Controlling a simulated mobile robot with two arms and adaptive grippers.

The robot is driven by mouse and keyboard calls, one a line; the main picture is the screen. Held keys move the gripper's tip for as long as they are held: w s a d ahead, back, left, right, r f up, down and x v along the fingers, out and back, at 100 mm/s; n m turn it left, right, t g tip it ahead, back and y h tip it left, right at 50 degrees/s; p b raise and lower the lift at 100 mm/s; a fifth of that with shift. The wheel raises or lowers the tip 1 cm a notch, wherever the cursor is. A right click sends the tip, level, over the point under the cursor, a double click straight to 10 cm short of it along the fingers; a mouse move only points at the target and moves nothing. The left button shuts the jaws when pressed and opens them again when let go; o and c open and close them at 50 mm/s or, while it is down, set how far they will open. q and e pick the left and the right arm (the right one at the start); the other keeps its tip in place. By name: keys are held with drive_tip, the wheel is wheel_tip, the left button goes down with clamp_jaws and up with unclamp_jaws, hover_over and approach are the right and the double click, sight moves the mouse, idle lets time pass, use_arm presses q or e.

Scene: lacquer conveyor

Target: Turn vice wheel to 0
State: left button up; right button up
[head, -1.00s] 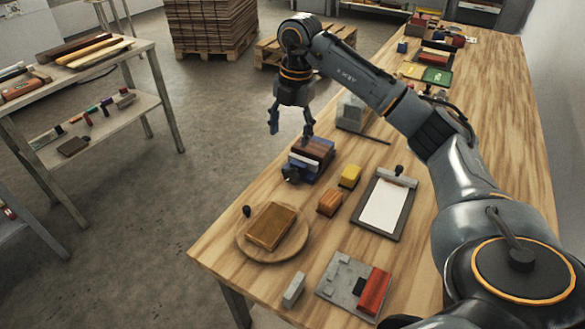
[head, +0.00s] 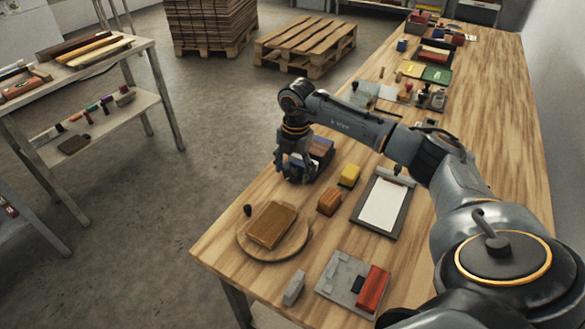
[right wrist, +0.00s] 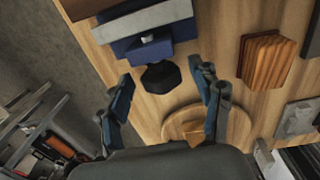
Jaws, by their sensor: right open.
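The blue vice (head: 322,150) stands near the left edge of the wooden table, with a brown block in its jaws. In the head view my right gripper (head: 296,178) is at the vice's front end and hides its wheel. In the right wrist view the vice (right wrist: 150,48) is at the top, and its dark wheel (right wrist: 161,77) points toward me. My right gripper (right wrist: 163,95) is open, one finger on each side of the wheel and apart from it. The wheel's setting cannot be read. My left gripper is not in view.
On the table (head: 500,150) are a round wooden board (head: 247,243) with a brown block, an orange block (head: 329,201), a yellow block (head: 350,175), a clipboard (head: 383,205) and a grey plate with a red block (head: 373,288). A shelf (head: 120,125) stands to the left.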

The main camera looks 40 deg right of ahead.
drive_tip(key=c, duration=1.2)
drive_tip(key=shift+o, duration=0.2)
drive_tip(key=shift+w+a+r+g+p, duration=0.1)
drive_tip(key=shift+w+g+p, duration=0.05)
drive_tip(key=shift+g+p, duration=0.5)
drive_tip(key=shift+w+a+g+h, duration=0.1)
drive_tip(key=shift+w+g+h, duration=0.05)
drive_tip(key=shift+g+h, duration=0.4)
drive_tip(key=shift+w+f+g+h, duration=0.1)
drive_tip(key=shift+f+g+h, duration=0.15)
drive_tip(key=shift+g, duration=0.55)
drive_tip(key=shift+w+g+h+b, duration=0.15)
drive_tip(key=shift+g+h+b, duration=0.35)
drive_tip(key=shift+g+b, duration=0.7)
